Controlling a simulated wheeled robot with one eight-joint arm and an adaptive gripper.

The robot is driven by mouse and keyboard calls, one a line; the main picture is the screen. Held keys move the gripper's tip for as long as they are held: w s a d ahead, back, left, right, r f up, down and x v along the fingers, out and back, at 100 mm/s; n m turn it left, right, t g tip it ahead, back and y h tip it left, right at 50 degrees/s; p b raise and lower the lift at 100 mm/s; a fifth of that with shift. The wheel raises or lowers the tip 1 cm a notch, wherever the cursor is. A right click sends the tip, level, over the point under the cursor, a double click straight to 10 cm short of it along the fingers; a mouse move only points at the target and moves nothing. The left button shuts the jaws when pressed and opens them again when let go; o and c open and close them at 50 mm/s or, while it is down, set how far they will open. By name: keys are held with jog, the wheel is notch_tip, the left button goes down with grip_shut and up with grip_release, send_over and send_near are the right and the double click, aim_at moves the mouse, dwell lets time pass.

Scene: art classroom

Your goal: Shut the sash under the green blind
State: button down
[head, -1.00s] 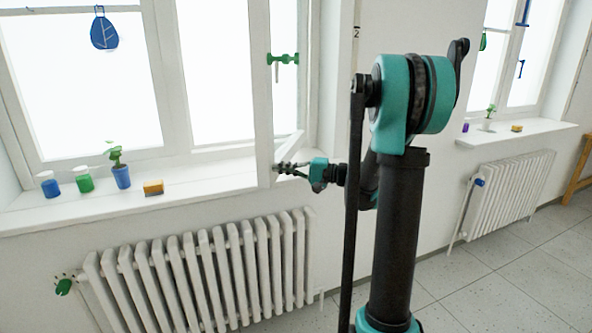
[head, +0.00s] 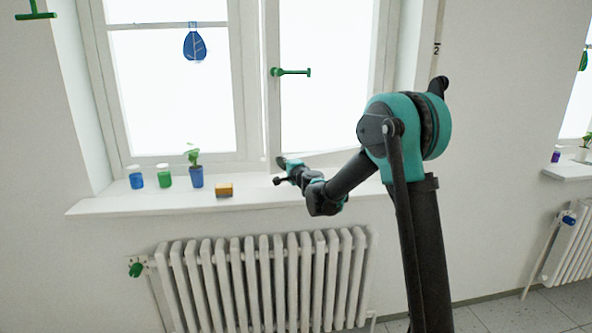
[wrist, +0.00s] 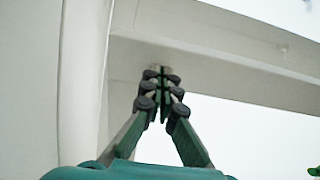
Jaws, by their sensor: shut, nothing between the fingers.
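The right-hand sash (head: 271,110) is a white-framed pane with a green handle (head: 290,72). In the head view it stands nearly in line with the window, slightly ajar, its lower rail slanting a little. My gripper (head: 281,163) is at the sash's lower left corner. In the wrist view the gripper (wrist: 160,88) is shut and empty, fingertips close to the white frame (wrist: 215,45) near a corner. I cannot tell whether they touch it. No green blind is in view; the window's top is out of the picture.
The sill (head: 120,204) holds a blue jar (head: 136,180), a green jar (head: 165,180), a potted plant (head: 196,177) and an orange-yellow block (head: 224,190), all left of my gripper. A white radiator (head: 270,280) stands below. A blue leaf-marked ornament (head: 194,45) hangs at the left pane.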

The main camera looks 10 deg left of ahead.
jog(key=w+a+m+t+h, duration=0.1)
jog(key=w+a+m+h, duration=0.1)
jog(key=w, duration=0.6)
jog(key=w+a+m+t+h, duration=0.1)
jog(key=w+a+m+h, duration=0.1)
jog(key=w+a+h, duration=0.2)
jog(key=shift+w+a+r+t, duration=0.3)
jog(key=shift+w+a, duration=0.65)
jog(key=shift+w, duration=1.3)
jog(key=shift+w, duration=0.1)
